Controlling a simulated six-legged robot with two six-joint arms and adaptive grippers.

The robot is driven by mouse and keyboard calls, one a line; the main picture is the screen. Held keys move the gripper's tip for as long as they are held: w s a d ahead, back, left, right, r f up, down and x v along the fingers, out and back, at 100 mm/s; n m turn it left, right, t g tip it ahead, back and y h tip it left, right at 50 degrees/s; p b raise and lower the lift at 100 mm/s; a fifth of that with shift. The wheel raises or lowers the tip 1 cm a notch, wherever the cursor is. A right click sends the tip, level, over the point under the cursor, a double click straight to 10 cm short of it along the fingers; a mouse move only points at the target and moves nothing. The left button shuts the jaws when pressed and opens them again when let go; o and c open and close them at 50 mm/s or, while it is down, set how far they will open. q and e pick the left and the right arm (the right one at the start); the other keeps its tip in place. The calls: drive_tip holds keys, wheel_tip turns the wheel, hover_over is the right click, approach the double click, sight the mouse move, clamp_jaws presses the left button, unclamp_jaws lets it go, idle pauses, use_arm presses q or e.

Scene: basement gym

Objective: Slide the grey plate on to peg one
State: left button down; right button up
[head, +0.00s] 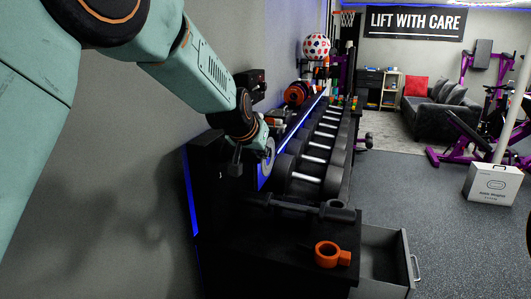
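My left arm reaches in from the upper left, and its gripper (257,151) is low over the near end of the black rack. A small grey plate (269,156) stands nearly edge-on right at the gripper's end, and the gripper appears shut on it. The fingers are dark and partly hidden by the wrist, so the exact grip is hard to see. The plate is apart from the black bar (300,207) lying on the rack's near top. I cannot make out which part is peg one. My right gripper is not in view.
An orange ring-shaped clamp (328,255) lies on the rack's near top. An open grey drawer (384,262) juts out to its right. Several dumbbells (311,159) line the rack, and orange plates (297,93) show behind. A white box (492,184) stands right; the floor between is clear.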

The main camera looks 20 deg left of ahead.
use_arm(q)
drive_tip(key=shift+a, duration=0.6)
drive_tip(key=shift+a+r, duration=0.1)
drive_tip(key=shift+w+a, duration=0.1)
drive_tip(key=shift+a, duration=0.85)
drive_tip(key=shift+a, duration=0.1)
drive_tip(key=shift+a, duration=0.6)
drive_tip(key=shift+a+p, duration=0.3)
drive_tip(key=shift+a, duration=0.15)
